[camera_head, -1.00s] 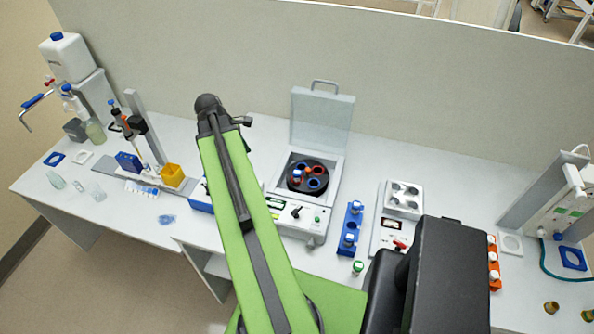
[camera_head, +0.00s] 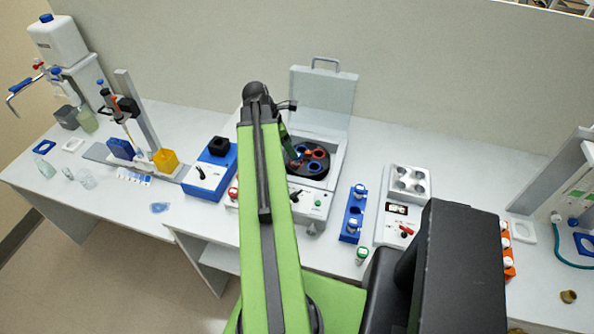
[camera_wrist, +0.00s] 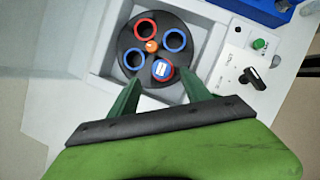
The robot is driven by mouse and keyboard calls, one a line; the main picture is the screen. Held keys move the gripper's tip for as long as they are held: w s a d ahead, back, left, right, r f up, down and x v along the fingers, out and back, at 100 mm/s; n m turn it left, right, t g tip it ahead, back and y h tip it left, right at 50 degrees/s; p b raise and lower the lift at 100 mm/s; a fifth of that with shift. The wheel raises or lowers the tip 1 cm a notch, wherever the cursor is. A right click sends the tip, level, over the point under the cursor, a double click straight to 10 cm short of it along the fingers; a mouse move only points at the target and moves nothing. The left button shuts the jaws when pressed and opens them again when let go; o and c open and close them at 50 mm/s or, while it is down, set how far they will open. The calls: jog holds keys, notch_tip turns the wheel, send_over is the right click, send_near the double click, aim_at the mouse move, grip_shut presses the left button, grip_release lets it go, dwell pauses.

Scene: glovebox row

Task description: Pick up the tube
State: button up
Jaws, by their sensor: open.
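In the wrist view, a tube with a white and blue top (camera_wrist: 162,70) stands in a red-ringed hole of the dark round rotor (camera_wrist: 128,65). My gripper (camera_wrist: 161,79) is open, its two green fingers pointing towards the rotor on either side of that tube's top. I cannot tell how high the fingertips are above it. Other tubes with blue and white caps (camera_head: 355,224) stand in a blue rack (camera_head: 349,239) to the right.
The centrifuge lid (camera_head: 322,103) stands up behind the rotor. A green-capped tube (camera_head: 361,255) is in front of the blue rack. A white device with a red knob (camera_head: 402,208) and an orange rack of tubes (camera_head: 508,265) lie right. A blue device (camera_head: 209,180) is left of my arm.

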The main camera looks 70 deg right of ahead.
aim_at(296, 162)
jog(key=shift+x, duration=0.9)
jog(key=b+x, duration=0.5)
jog(key=shift+a+f, duration=0.1)
jog(key=shift+f, duration=0.1)
jog(key=shift+r, duration=0.2)
grip_shut()
